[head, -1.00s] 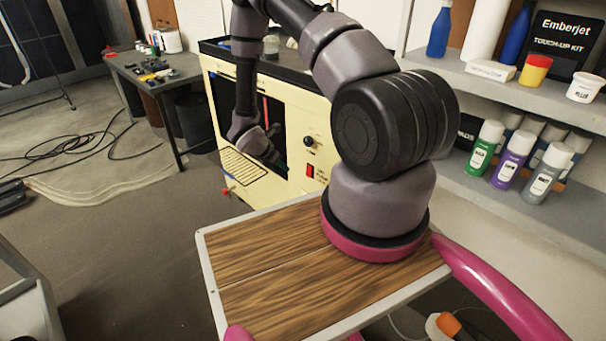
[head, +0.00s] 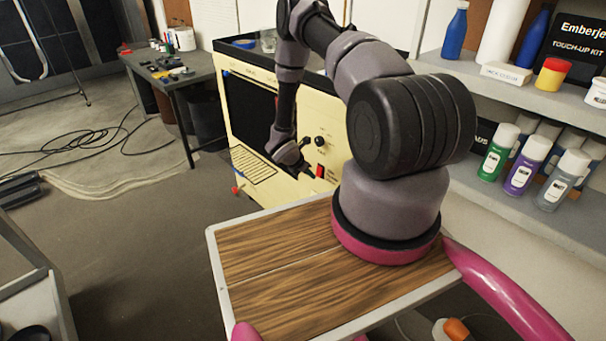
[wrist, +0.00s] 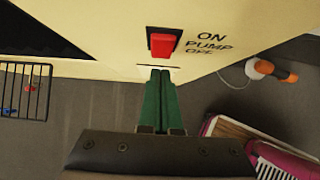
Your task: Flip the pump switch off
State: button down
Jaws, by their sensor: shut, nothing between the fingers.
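The pump switch (wrist: 162,43) is a red rocker on the cream machine panel, beside the words ON, PUMP and OFF in the wrist view. It also shows in the head view (head: 320,171). My gripper (wrist: 160,72) has its two green fingers together with nothing between them. Its tips are close to the panel, just below the switch in the wrist picture; I cannot tell whether they touch it. In the head view, my gripper (head: 308,174) is small and dark beside the switch.
A black knob (head: 320,142) sits above the switch on the cream machine (head: 338,150). A grille tray (head: 252,164) is at its front left. Shelves with spray cans (head: 527,165) stand at right. A cable (head: 70,150) lies on the floor at left.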

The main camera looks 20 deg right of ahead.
jog(key=shift+w+d+f, duration=0.15)
jog(key=shift+w+d, duration=0.15)
jog(key=shift+d, duration=0.45)
jog(key=shift+f, duration=0.1)
jog(key=shift+d+f+h, duration=0.1)
jog(key=shift+d+h, duration=0.15)
jog(key=shift+h, duration=0.25)
jog(key=shift+w+r, duration=0.1)
jog(key=shift+r, duration=0.75)
